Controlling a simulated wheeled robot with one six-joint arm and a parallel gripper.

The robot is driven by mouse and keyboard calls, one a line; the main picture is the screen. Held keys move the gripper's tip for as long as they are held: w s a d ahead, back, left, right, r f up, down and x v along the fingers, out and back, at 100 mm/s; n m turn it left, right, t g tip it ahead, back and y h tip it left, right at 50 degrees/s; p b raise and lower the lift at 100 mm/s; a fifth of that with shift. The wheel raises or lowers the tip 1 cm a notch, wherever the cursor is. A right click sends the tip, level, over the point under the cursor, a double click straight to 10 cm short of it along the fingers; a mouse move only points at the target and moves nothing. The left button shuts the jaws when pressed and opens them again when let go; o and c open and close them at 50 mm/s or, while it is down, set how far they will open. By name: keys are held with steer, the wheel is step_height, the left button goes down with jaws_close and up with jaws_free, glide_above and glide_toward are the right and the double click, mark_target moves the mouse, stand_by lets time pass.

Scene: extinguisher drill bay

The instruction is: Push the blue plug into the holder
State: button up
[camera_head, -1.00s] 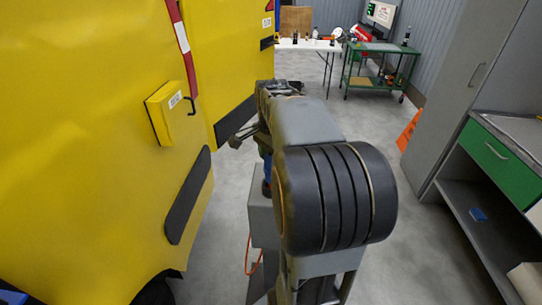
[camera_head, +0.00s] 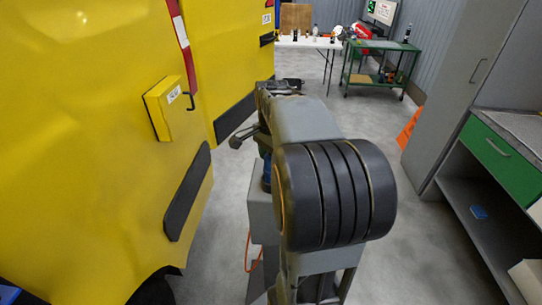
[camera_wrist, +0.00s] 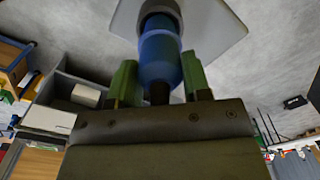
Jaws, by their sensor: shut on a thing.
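The blue plug (camera_wrist: 160,62) stands between the two green fingers of my gripper (camera_wrist: 161,76) in the wrist view, and they are shut on it. How deep the plug sits in the ring cannot be told. In the head view, a bit of blue plug (camera_head: 267,172) shows beside my arm, above the grey box-shaped holder (camera_head: 261,215). My arm hides most of the plug and the gripper there.
A yellow vehicle (camera_head: 80,120) with a small yellow box (camera_head: 170,108) stands close on the left. A grey cabinet (camera_head: 455,90) and a bench with a green drawer (camera_head: 497,148) stand right. A white table (camera_head: 312,43) and green cart (camera_head: 386,46) are behind.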

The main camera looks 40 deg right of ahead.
steer(key=shift+f+b, duration=0.9)
steer(key=shift+f, duration=0.45)
steer(key=o, duration=1.1)
step_height(320, 180, up, 14)
steer(key=p, duration=0.2)
